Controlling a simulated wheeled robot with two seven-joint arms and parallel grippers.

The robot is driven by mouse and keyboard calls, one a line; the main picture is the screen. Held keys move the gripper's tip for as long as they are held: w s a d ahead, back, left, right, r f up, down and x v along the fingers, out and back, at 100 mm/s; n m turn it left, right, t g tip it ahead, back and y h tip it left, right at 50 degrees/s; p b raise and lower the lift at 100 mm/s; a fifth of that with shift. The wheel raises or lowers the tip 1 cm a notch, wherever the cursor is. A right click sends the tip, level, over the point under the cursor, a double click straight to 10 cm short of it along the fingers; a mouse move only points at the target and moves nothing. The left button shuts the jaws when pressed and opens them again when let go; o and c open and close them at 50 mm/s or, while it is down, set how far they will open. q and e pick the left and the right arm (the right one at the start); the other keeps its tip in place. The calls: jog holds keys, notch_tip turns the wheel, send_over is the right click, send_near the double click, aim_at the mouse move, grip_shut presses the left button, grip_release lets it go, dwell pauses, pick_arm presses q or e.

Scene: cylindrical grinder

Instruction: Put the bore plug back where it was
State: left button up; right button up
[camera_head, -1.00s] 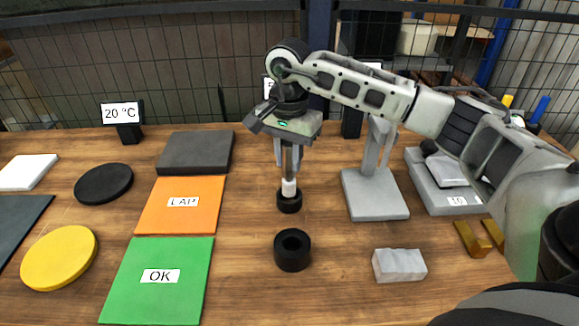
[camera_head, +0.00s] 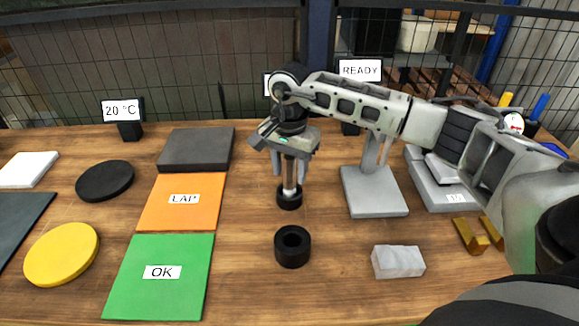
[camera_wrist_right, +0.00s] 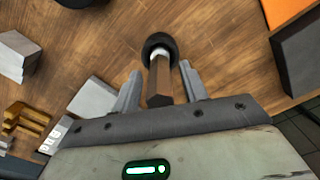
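The bore plug (camera_head: 290,172) stands upright with its lower end in a black ring-shaped holder (camera_head: 289,200) on the wooden table. In the right wrist view the plug's brown handle (camera_wrist_right: 160,80) points toward me, with a white part below it and the black ring (camera_wrist_right: 158,40) around its far end. My right gripper (camera_head: 290,172) is above the holder, its fingers spread on either side of the handle with gaps visible. How deep the plug sits is hidden. My left gripper is out of view.
A second black ring (camera_head: 292,247) stands in front of the holder. A grey stand (camera_head: 374,192) is to the right, with a light block (camera_head: 397,262) nearer. Orange LAP (camera_head: 181,214) and green OK (camera_head: 160,290) mats lie left. A READY sign (camera_head: 360,70) stands behind.

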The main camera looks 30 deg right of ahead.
notch_tip(320, 180, up, 12)
jog(key=shift+r+b, duration=0.2)
jog(key=shift+b, duration=0.3)
dwell(0.6)
